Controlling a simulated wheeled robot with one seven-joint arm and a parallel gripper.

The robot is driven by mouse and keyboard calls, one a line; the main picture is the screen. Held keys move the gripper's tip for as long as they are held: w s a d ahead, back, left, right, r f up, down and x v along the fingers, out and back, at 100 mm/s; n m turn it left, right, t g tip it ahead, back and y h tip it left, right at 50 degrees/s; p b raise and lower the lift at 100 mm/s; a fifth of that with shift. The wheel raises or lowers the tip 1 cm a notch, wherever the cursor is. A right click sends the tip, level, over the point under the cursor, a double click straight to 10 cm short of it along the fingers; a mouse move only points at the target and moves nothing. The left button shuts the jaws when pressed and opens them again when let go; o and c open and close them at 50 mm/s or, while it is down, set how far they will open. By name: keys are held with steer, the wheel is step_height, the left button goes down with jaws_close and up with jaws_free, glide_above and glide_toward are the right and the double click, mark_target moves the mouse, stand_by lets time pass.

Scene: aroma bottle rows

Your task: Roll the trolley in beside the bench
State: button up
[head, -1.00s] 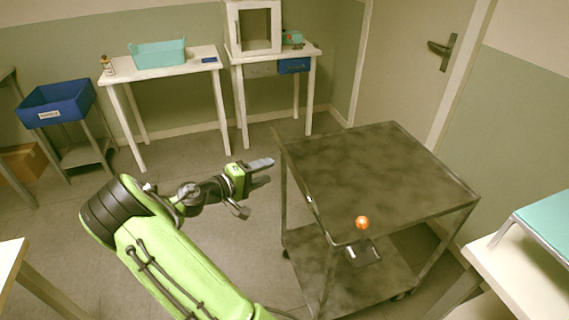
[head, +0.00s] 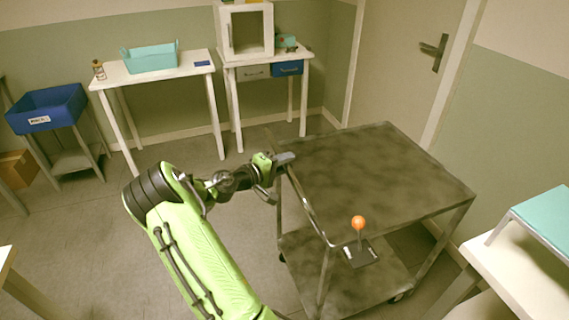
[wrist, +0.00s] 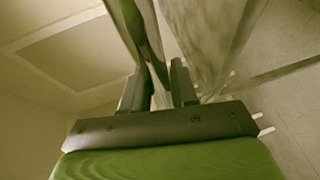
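The trolley (head: 375,170) is a grey, mottled metal cart with a flat top, a lower shelf and a rail along its left side. An orange-knobbed lever (head: 358,223) on a dark plate shows at its front, above the lower shelf. My gripper (head: 276,177) is at the trolley's left rail, fingers spread. In the wrist view, a shiny bar (wrist: 143,35) passes between my gripper's fingers (wrist: 160,88), with a gap beside the right finger. A white bench (head: 515,275) stands at the lower right, close to the trolley; whether it is the task's bench is unclear.
A teal-topped stand (head: 545,225) is on the right bench. A white table (head: 140,72) with a teal bin and a small bottle, a cabinet table (head: 265,57) and a blue bin (head: 45,108) line the back. A door (head: 410,60) is behind the trolley. Floor at left is open.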

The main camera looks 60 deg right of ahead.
jaws_close()
steer(key=shift+d, duration=0.1)
